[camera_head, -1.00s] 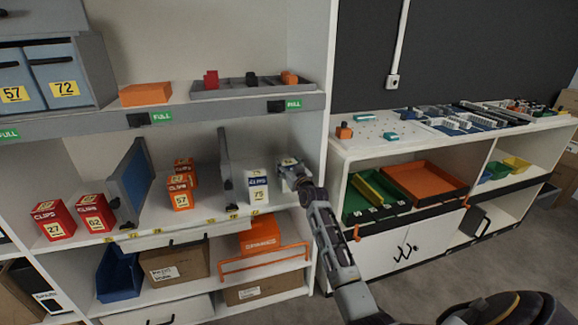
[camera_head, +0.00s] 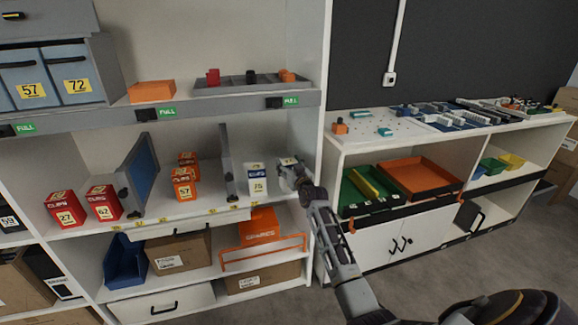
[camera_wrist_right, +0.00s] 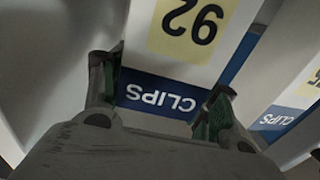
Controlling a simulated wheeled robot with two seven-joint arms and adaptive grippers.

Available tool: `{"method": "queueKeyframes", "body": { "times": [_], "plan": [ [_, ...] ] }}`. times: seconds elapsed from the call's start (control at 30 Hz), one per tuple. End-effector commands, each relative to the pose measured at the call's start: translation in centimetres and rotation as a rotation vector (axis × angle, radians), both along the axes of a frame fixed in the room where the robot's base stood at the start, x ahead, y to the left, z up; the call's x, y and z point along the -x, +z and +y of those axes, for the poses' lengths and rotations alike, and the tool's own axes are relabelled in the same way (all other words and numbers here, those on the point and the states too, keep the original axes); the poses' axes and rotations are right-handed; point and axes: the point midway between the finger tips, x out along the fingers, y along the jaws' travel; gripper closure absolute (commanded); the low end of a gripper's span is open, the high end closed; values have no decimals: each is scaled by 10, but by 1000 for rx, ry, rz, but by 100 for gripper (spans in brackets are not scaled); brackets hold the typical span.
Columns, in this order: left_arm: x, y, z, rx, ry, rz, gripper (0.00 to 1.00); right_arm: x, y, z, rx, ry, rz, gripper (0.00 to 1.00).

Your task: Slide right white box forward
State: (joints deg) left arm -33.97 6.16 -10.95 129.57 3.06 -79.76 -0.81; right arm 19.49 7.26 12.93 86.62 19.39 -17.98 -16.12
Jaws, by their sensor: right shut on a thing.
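The right white box (camera_head: 286,162) stands on the middle shelf, near the right wall, largely hidden by my right gripper (camera_head: 297,178) in the head view. In the right wrist view the white box (camera_wrist_right: 185,38) shows a yellow label with 92 and a blue CLIPS band, upside down. The right gripper's fingers (camera_wrist_right: 158,92) are on either side of its blue band, shut on it. The other white box (camera_head: 256,180), labelled 75, stands just left of it, with a gap between. It also shows at the right of the wrist view (camera_wrist_right: 295,108). My left gripper is not in view.
A grey divider (camera_head: 228,165) stands left of box 75. Orange boxes (camera_head: 184,185) and red boxes (camera_head: 65,211) are further left. The shelf's right wall (camera_head: 322,100) is close beside my right gripper. An orange box (camera_head: 259,225) stands on the shelf below.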

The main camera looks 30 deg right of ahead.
Motion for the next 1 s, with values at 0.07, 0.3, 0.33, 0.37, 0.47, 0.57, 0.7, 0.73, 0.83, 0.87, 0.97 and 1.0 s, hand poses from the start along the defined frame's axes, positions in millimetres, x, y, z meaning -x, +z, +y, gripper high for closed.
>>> {"method": "queueKeyframes", "body": {
  "times": [0.07,0.3,0.33,0.37,0.47,0.57,0.7,0.73,0.83,0.87,0.97,1.0],
  "plan": [
    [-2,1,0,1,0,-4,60,0,0,0,0,0,-1,70],
    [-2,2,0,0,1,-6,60,0,0,0,0,0,-1,20],
    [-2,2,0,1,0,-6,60,0,0,0,0,0,-1,17],
    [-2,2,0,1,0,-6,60,0,0,0,0,0,-1,15],
    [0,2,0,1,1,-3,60,0,0,0,0,0,0,15],
    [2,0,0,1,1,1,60,0,0,0,0,0,0,15],
    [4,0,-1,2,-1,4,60,0,0,0,0,0,0,15],
    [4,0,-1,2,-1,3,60,0,0,0,0,0,0,15],
    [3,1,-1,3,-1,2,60,2,0,0,0,0,0,15],
    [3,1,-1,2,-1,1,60,3,0,0,0,0,0,15],
    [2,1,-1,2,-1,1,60,7,0,1,0,0,0,15],
    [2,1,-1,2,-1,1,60,9,0,1,0,0,0,15]
  ]
}}
